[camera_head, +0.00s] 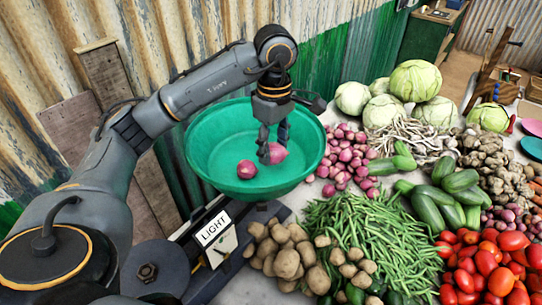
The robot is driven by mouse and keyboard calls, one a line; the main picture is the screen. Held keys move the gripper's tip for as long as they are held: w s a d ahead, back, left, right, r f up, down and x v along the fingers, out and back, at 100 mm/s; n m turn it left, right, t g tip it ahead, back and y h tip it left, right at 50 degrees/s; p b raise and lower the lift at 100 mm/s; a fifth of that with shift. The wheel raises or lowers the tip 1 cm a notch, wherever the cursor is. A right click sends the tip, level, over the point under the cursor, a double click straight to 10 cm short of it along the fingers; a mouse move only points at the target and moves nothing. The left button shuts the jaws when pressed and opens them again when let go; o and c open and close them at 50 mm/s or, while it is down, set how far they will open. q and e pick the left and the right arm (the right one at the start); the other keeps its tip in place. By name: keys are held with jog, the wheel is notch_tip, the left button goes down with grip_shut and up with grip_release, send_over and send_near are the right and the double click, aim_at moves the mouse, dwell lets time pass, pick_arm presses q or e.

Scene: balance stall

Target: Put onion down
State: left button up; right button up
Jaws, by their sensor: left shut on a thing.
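My left gripper (265,155) reaches down into the green bowl (215,148) from above. It is shut on a pink-red onion (279,153), held inside the bowl's rim; I cannot tell whether the onion touches the bottom. A second onion (247,169) lies in the bowl just left of the gripper, apart from it. The bowl sits on a scale with a sign reading "LIGHT" (214,230). My right gripper is not in view.
A pile of onions (347,150) lies right of the bowl. Potatoes (287,252), green beans (365,240), tomatoes (490,265), cucumbers (445,195) and cabbages (415,82) crowd the table. A corrugated wall (180,30) stands close behind the bowl.

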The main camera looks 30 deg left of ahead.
pick_arm(q)
jog(key=w+f, duration=0.1)
jog(key=w+a+f, duration=0.1)
jog(key=f, duration=0.1)
jog(key=w+a+f+p, duration=0.1)
jog(key=f, duration=0.1)
jog(key=shift+w+a, duration=0.25)
jog(key=shift+w, duration=0.1)
jog(key=shift+w+a+f, duration=0.1)
jog(key=f+p, duration=0.2)
jog(key=f, duration=0.1)
jog(key=shift+w+a+f+p, duration=0.25)
jog(key=shift+f+p, duration=0.1)
jog(key=shift+p, duration=0.05)
jog(key=shift+f, duration=0.2)
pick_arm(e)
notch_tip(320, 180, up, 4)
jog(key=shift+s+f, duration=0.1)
pick_arm(q)
jog(key=shift+f, duration=0.1)
